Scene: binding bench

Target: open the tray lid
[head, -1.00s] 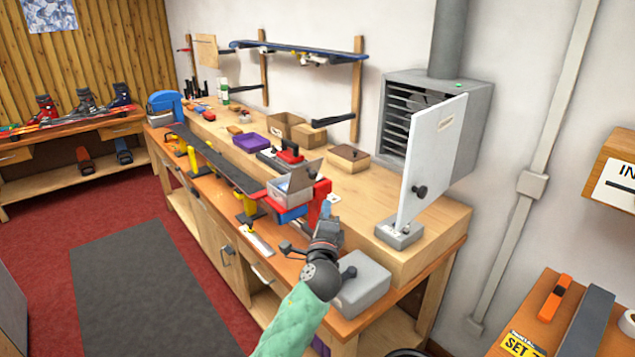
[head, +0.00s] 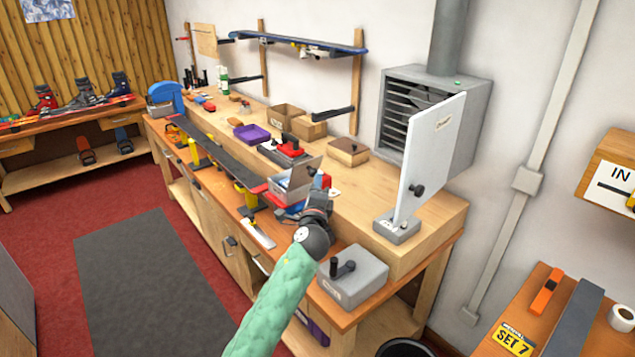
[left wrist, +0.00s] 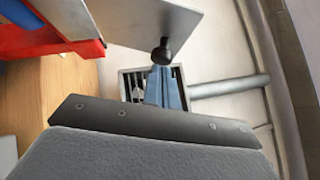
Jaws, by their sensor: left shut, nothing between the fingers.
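In the left wrist view the lid (left wrist: 125,18) is a flat plate at the top, with a round black knob (left wrist: 161,51). My left gripper (left wrist: 164,90) is shut and empty; its blue fingers show just below the knob in that view. I cannot tell if they touch it. In the head view the left gripper (head: 320,192) is beside the tray, its tips partly hidden. My right gripper is not in view.
A grey box with a black lever (head: 352,278) sits at the bench's near end, close to my left arm. A white upright panel (head: 430,160) stands right of it. A ski (head: 215,158) lies along the bench. A red and blue part (left wrist: 85,45) is beside the lid.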

